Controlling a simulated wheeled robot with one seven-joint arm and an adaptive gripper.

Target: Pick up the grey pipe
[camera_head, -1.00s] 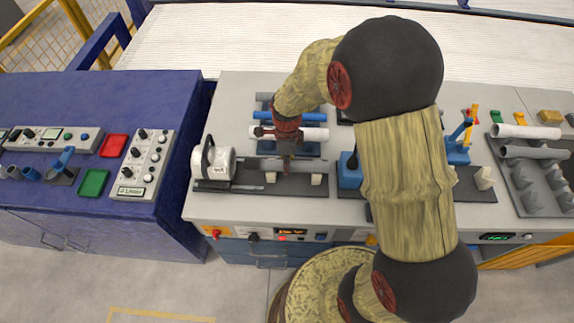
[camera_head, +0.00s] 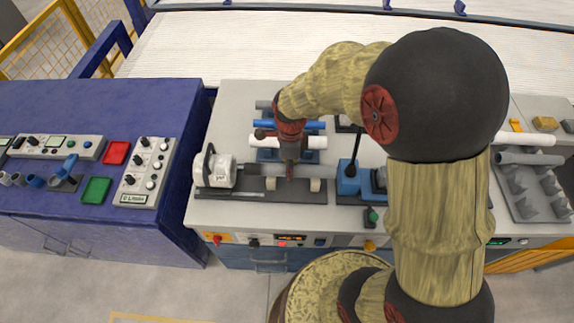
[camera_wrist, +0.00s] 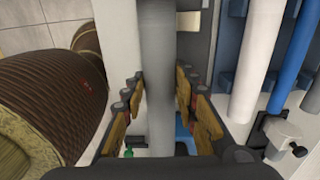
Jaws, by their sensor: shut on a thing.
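The grey pipe (camera_head: 310,170) lies across the dark fixture on the grey bench, just above two small pale supports. In the wrist view the grey pipe (camera_wrist: 158,70) runs lengthwise between the fingers. My gripper (camera_head: 289,172) comes down from above onto the pipe near its middle. In the wrist view my gripper (camera_wrist: 160,88) has one finger on each side of the pipe and is shut on it. I cannot tell whether the pipe is clear of its supports. The gripper hides part of it.
A white cylindrical unit (camera_head: 214,170) stands left of the pipe. Behind it a rack holds a white pipe (camera_head: 312,142) and a blue pipe (camera_head: 312,125). A blue device (camera_head: 349,180) with a lever stands close on the right. A spiked rack with pipes (camera_head: 520,185) is farther right.

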